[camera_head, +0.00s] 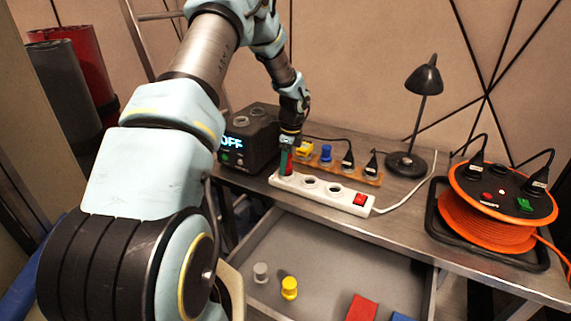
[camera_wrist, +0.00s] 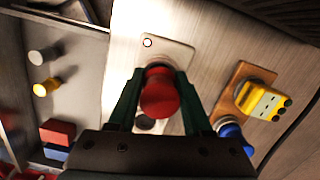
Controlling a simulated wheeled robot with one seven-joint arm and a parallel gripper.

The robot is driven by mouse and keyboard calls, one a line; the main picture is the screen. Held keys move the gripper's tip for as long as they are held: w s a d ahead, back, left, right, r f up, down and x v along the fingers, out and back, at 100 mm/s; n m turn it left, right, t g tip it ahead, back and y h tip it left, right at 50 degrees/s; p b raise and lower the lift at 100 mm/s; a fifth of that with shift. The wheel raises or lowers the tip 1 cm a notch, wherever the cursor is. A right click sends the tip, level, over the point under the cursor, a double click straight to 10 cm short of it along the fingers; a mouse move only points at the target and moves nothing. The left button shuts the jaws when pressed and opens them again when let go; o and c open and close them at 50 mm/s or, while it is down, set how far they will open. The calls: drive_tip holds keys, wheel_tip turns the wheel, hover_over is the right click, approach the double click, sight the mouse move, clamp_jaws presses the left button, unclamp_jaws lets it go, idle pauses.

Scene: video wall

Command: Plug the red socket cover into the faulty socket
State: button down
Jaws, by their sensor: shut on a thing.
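My gripper (camera_head: 286,160) is over the left end of the white power strip (camera_head: 345,199) on the metal bench. In the wrist view my gripper (camera_wrist: 158,98) has its two green fingers shut on the red socket cover (camera_wrist: 159,92). In the head view the cover (camera_head: 284,163) is mostly hidden between the fingers. The cover is at the strip's end socket; I cannot tell whether it is seated or just above. Two round sockets (camera_head: 322,186) to its right look uncovered. The strip (camera_wrist: 175,50) has a small round light near its end in the wrist view.
A wooden rack (camera_head: 372,180) behind the strip holds a yellow plug (camera_head: 305,148), a blue cover (camera_head: 326,153) and black plugs. A black box (camera_head: 248,140) showing OFF stands left. A lamp (camera_head: 408,164) and orange cable reel (camera_head: 480,222) stand right. An open drawer (camera_head: 325,255) is below.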

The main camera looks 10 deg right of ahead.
drive_tip(key=shift+f, duration=0.25)
drive_tip(key=shift+r, duration=0.1)
idle(0.3)
drive_tip(key=shift+r+p, duration=1.75)
drive_tip(key=shift+r, duration=0.7)
drive_tip(key=s+a+f+n+g+h, duration=0.1)
drive_tip(key=s+a+f+n, duration=0.2)
drive_tip(key=s+a+n, duration=0.7)
drive_tip(key=s+a+f+n+g, duration=0.1)
drive_tip(key=s+a+f+n, duration=0.3)
drive_tip(key=a+n, duration=0.8)
drive_tip(key=w+d+r+m, duration=0.1)
drive_tip(key=w+d+r, duration=0.2)
drive_tip(key=d, duration=0.4)
drive_tip(key=w+d+r+m+p, duration=0.1)
drive_tip(key=w+d+r, duration=0.2)
drive_tip(key=w+d, duration=0.3)
drive_tip(key=w+d+r+m, duration=0.2)
drive_tip(key=w+d+r, duration=0.1)
drive_tip(key=d, duration=0.6)
drive_tip(key=shift+w+r, duration=0.3)
drive_tip(key=shift+w, duration=0.45)
drive_tip(key=shift+f+b, duration=1.65)
drive_tip(key=shift+f, duration=1.4)
